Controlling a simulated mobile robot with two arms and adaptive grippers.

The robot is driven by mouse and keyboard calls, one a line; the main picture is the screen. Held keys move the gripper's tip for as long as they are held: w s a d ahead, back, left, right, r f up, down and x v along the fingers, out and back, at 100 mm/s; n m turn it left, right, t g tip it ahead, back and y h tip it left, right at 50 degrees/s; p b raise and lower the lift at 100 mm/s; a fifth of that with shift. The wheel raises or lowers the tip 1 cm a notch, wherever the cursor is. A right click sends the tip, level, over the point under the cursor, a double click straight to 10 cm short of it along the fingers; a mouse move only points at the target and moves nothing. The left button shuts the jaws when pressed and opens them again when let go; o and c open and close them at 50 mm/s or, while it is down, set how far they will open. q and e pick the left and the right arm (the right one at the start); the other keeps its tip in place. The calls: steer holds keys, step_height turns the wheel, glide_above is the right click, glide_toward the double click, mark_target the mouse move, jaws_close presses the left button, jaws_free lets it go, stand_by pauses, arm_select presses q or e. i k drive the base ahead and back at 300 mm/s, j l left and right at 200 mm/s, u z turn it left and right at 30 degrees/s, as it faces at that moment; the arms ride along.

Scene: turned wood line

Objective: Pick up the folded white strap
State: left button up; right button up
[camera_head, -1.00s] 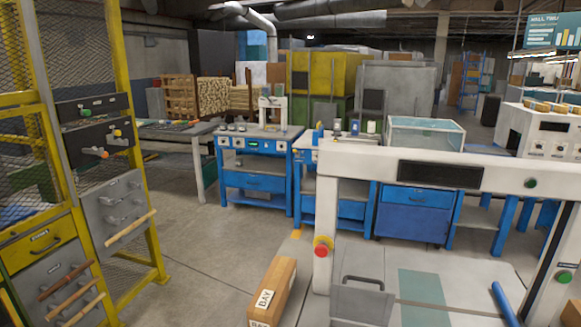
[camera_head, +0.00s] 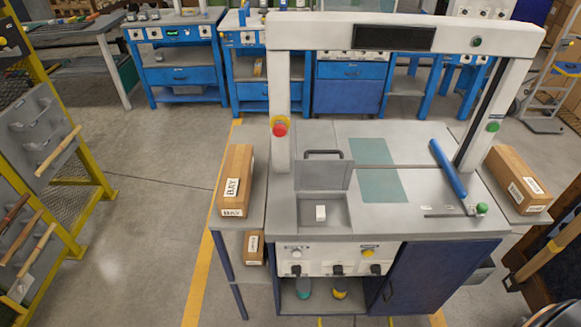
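A small white object (camera_head: 320,213) sits in a shallow grey recess (camera_head: 333,222) at the front left of the machine's top. It may be the folded white strap, but it is too small to tell. A raised grey lid with a dark handle (camera_head: 323,153) stands behind the recess, and the recess is open at the top. Neither of my grippers is in view.
The white gantry machine (camera_head: 392,37) has a blue bar (camera_head: 448,168), a red stop button (camera_head: 280,129) and a green knob (camera_head: 482,208). A wooden block (camera_head: 235,172) lies on the left side shelf, another (camera_head: 519,180) on the right. Floor to the left is clear.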

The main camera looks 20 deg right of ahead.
mark_target(321, 212)
steer(key=i+j+u, duration=0.75)
steer(key=j, duration=0.15)
steer(key=i+j+u, duration=0.4)
steer(key=i+z, duration=0.15)
steer(key=i, duration=0.25)
steer(key=i+j+z, duration=0.2)
steer(key=i, duration=0.25)
steer(key=i+l+z, duration=0.1)
steer(key=i+z, duration=0.15)
steer(key=z, duration=0.2)
steer(key=i+z, duration=0.25)
steer(key=z, duration=0.25)
steer(key=i+z, duration=0.25)
steer(key=z, duration=0.2)
steer(key=i+j+z, duration=0.2)
steer(key=z, duration=0.25)
steer(key=i+z, duration=0.15)
steer(key=z, duration=0.3)
steer(key=i+z, duration=0.2)
steer(key=z, duration=0.25)
steer(key=i+j+z, duration=0.1)
steer(key=z, duration=0.35)
steer(key=i+j+z, duration=0.15)
steer(key=z, duration=0.35)
steer(key=i+j+z, duration=0.15)
steer(key=z, duration=0.3)
steer(key=i+j+z, duration=0.2)
steer(key=j+z, duration=0.15)
steer(key=i+j+z, duration=0.2)
steer(key=j+z, duration=0.2)
